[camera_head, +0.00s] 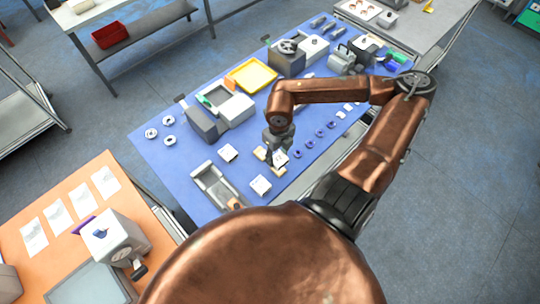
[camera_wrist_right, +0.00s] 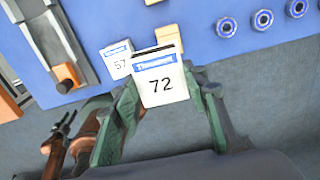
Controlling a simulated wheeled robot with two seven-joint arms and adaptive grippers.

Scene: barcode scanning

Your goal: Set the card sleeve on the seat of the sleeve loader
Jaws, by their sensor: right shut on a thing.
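My right gripper (camera_head: 279,156) is shut on a white card sleeve (camera_wrist_right: 160,80) with a blue strip and the number 72. It holds the sleeve upright between its green-grey fingers in the right wrist view; the sleeve also shows in the head view (camera_head: 281,158). The long grey open-topped fixture with an orange knob looks like the sleeve loader (camera_head: 207,181). It lies to the left of the gripper, apart from the held sleeve, and shows at the left of the right wrist view (camera_wrist_right: 40,35). My left gripper is not seen.
Blue-rimmed rings (camera_head: 309,144) lie to the right. A yellow tray (camera_head: 251,75) and grey machines stand farther back.

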